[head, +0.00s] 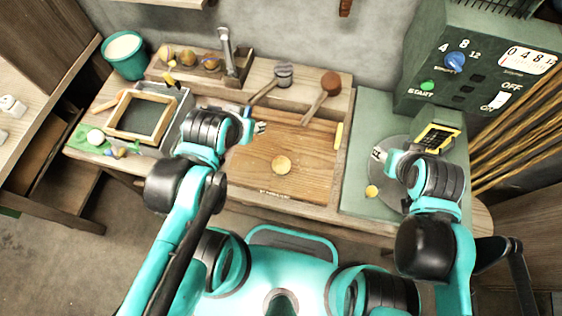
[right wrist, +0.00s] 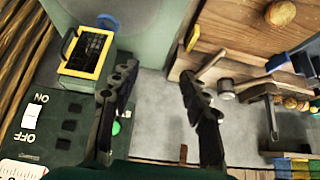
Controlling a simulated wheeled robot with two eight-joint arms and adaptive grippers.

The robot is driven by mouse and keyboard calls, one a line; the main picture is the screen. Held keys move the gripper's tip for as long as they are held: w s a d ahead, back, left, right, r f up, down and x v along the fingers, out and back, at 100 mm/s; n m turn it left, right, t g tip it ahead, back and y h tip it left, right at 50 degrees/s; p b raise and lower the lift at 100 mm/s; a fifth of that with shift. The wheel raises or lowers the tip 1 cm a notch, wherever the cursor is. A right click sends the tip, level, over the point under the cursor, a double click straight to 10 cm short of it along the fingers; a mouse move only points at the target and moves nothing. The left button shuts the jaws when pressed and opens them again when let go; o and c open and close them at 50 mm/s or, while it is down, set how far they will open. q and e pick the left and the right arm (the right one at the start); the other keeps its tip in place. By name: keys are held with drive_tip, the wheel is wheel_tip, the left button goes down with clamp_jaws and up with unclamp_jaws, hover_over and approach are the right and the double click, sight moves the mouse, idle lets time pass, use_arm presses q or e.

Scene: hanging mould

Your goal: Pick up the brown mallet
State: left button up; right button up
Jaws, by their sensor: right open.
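The brown mallet (head: 331,83) leans on the wooden ledge at the back of the workbench, head up and to the right, handle slanting down-left. In the right wrist view, its pale handle (right wrist: 211,65) seems to show beside a finger, which hides the head. My right gripper (head: 380,155) is over the green right side of the bench, below and right of the mallet. It is open and empty in the right wrist view (right wrist: 158,75). My left gripper (head: 260,127) is over the cutting board, left of and below the mallet; its finger gap is unclear.
A grey-headed mallet (head: 283,75) leans just left of the brown one. A control box (head: 467,65) stands at the back right, with a yellow-framed device (head: 437,136) before it. A tap (head: 228,55) rises at the back left. The board's middle (head: 305,155) is mostly clear.

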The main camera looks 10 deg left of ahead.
drive_tip(key=m+g+b, duration=0.2)
drive_tip(key=m+g, duration=0.3)
drive_tip(key=g, duration=0.2)
hover_over(322, 96)
wheel_tip(322, 96, down, 14)
drive_tip(key=shift+s+d+f, duration=0.1)
drive_tip(key=shift+s+f, duration=0.05)
drive_tip(key=shift+f, duration=0.1)
wheel_tip(322, 96, down, 4)
drive_tip(key=shift+r+b, duration=0.25)
drive_tip(key=shift+b, duration=0.45)
drive_tip(key=f, duration=0.1)
drive_tip(key=f+b, duration=0.1)
drive_tip(key=f, duration=0.1)
drive_tip(key=f+b, duration=0.1)
drive_tip(key=f, duration=0.1)
drive_tip(key=shift+w, duration=0.25)
use_arm(q)
drive_tip(key=f, duration=0.1)
drive_tip(key=a+f, duration=0.1)
drive_tip(key=f, duration=0.3)
drive_tip(key=shift+s+a+f, duration=0.25)
drive_tip(key=shift+a, duration=0.05)
use_arm(e)
drive_tip(key=shift+r, duration=0.2)
